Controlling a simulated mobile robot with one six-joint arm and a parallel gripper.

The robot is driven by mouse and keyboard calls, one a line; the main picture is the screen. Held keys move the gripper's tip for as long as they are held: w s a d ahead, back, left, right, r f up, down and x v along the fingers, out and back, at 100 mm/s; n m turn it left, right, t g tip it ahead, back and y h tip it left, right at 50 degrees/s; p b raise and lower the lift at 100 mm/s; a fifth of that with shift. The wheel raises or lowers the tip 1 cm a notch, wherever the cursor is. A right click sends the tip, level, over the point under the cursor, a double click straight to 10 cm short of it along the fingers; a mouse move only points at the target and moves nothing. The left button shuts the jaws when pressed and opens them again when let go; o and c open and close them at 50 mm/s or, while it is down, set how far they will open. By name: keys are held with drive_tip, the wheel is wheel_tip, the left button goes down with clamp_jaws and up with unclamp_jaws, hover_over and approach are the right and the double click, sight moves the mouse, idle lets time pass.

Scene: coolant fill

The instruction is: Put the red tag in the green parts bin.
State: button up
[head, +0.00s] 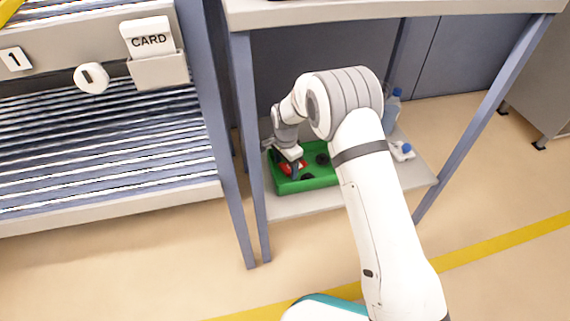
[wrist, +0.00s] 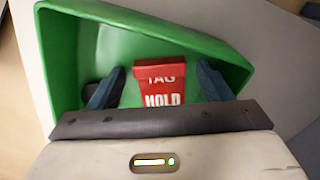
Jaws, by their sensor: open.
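The green parts bin (head: 318,182) stands on the lower shelf of the bench in the head view, and its green wall also shows in the wrist view (wrist: 58,60). The red tag (wrist: 158,84), with white letters reading TAG and HOLD, lies inside the bin; a bit of red shows in the head view (head: 296,167). My gripper (wrist: 160,88) reaches down into the bin. Its two fingers are spread, one on each side of the tag, with gaps between them and the tag. The lower part of the tag is hidden by my gripper body.
Black round items (head: 322,158) lie in the bin. A bottle with a blue cap (head: 392,108) and a small white item with a blue part (head: 402,150) stand on the shelf (head: 300,206) to the right. Bench legs (head: 244,150) flank the shelf, and the tabletop (head: 400,12) is above.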

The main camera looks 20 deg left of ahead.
sight(286, 167)
wheel_tip(286, 167, up, 8)
drive_tip(key=p, duration=0.3)
drive_tip(key=shift+p, duration=0.4)
drive_tip(key=shift+f, duration=0.1)
